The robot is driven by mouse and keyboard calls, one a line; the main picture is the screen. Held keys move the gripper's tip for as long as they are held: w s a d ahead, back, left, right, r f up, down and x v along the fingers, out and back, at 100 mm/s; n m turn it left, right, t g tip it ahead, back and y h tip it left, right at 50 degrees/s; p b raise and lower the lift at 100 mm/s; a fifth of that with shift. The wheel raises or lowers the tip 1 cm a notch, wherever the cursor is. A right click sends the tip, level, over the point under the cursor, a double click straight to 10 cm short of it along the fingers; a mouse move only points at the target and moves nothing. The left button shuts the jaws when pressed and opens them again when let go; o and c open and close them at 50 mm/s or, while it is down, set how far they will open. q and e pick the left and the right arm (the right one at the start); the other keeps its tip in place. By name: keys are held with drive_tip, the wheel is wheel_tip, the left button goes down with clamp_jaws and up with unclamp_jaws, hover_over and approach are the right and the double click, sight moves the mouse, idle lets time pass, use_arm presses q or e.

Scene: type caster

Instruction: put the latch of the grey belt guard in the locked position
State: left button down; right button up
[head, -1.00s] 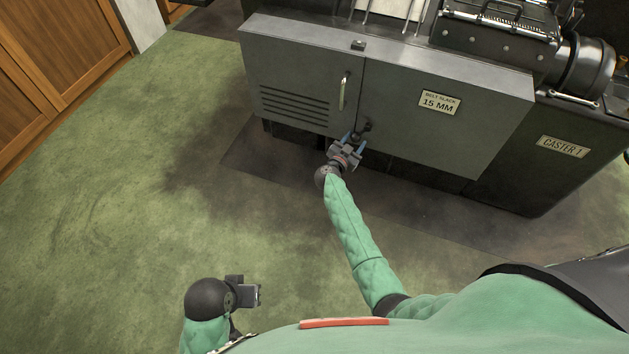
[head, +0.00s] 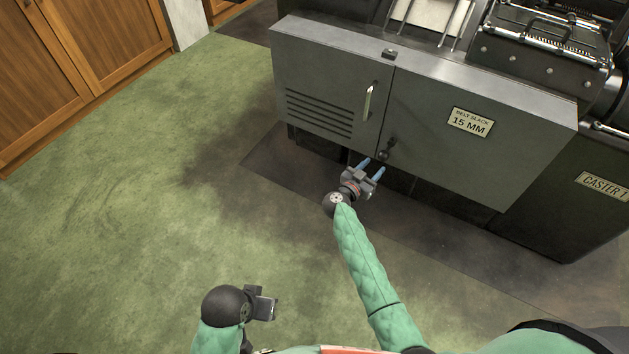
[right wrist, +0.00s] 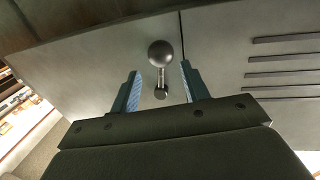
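The grey belt guard (head: 430,165) is a wide cabinet-like cover in the head view. Its latch (head: 386,149) is a small dark lever with a ball knob, just right of the panel seam. In the right wrist view the latch knob (right wrist: 160,53) is above its pivot, and the lever lies roughly parallel to the seam. My right gripper (head: 371,168) is open and empty, just short of the latch; its blue-padded fingers (right wrist: 161,82) appear on either side of the lever in that view, apart from it. My left gripper (head: 266,303) is low over the floor, far from the guard; its opening is unclear.
A pale vertical handle (head: 368,102) and vent slots (head: 320,115) are on the guard's left panel. A "belt slack 15 mm" plate (head: 470,122) is on the right panel. Wooden cabinets (head: 80,70) stand at left. The green floor (head: 130,220) is open.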

drive_tip(key=w+a+r+n+t+y, duration=0.2)
drive_tip(key=a+r+n+t+y, duration=0.15)
drive_tip(key=a+y, duration=0.6)
drive_tip(key=w+a+r+n+t+y, duration=0.2)
drive_tip(key=a+r+n+y, duration=0.15)
drive_tip(key=a+y, duration=0.6)
drive_tip(key=s+a+r+n+g+y, duration=0.3)
drive_tip(key=s+a+r+n+g, duration=0.1)
drive_tip(key=a+r+g, duration=0.15)
drive_tip(key=s+d+r+g+h+p, duration=0.1)
drive_tip(key=s+d+g+p, duration=0.1)
drive_tip(key=s, duration=0.5)
drive_tip(key=s+d+r+n+g+h+p, duration=0.1)
drive_tip(key=s+d+g+h+p, duration=0.1)
drive_tip(key=s, duration=0.6)
drive_tip(key=shift+r+g+p, duration=0.2)
drive_tip(key=shift+g+p, duration=0.35)
drive_tip(key=shift+g, duration=0.85)
